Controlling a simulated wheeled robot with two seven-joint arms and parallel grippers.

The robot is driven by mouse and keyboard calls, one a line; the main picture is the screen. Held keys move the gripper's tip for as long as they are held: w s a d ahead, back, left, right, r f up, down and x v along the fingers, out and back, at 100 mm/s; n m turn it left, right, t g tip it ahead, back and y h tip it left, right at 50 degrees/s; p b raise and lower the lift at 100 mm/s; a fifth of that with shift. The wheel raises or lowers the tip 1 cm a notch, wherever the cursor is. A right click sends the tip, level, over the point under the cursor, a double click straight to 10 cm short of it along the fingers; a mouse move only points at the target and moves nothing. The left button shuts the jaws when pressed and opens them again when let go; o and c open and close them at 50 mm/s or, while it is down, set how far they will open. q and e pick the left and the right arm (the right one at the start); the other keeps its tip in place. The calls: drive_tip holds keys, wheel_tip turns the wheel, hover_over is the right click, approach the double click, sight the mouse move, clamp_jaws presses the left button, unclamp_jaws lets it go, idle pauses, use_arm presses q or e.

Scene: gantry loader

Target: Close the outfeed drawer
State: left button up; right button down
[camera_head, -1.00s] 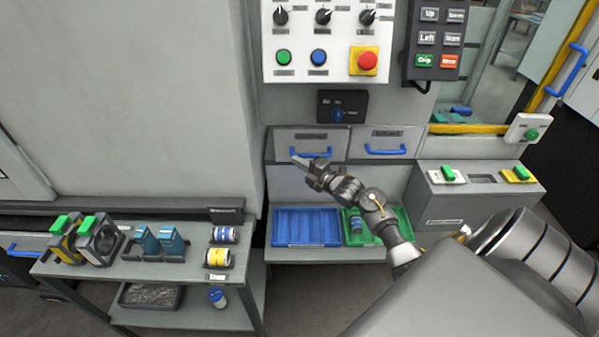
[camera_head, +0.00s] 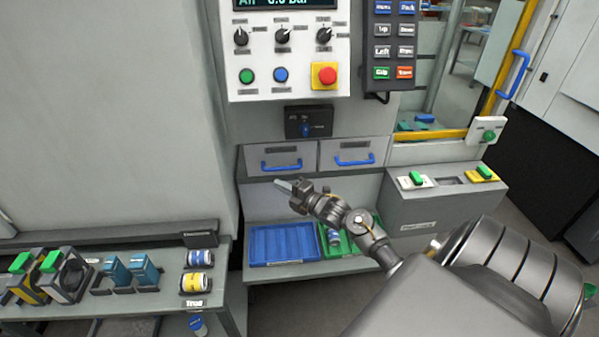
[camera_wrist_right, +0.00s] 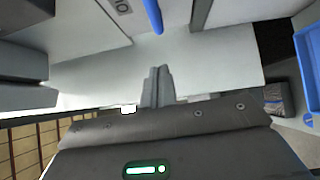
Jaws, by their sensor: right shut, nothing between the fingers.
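Two grey drawers with blue handles sit side by side under the control panel in the head view. The left drawer (camera_head: 257,155) and the right drawer (camera_head: 346,149) have labels too small to read surely. The left drawer front appears to stand out slightly more than the right one. My right gripper (camera_head: 282,185) is shut and empty, just below the left drawer's blue handle (camera_head: 281,167), apparently apart from it. In the right wrist view its closed fingertips (camera_wrist_right: 158,74) point at a pale surface, with a blue handle (camera_wrist_right: 153,14) above them. My left gripper is out of view.
Below the drawers, a shelf holds a blue tray (camera_head: 249,246) and a green tray (camera_head: 325,248). A grey switch box (camera_head: 440,205) stands to the right. A bench (camera_head: 222,281) with parts is at lower left. The control panel (camera_head: 288,89) is above.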

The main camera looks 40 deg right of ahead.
drive_tip(key=a+b+v, duration=0.1)
drive_tip(key=v, duration=0.5)
drive_tip(key=shift+s+d+f, duration=0.25)
drive_tip(key=shift+s, duration=0.15)
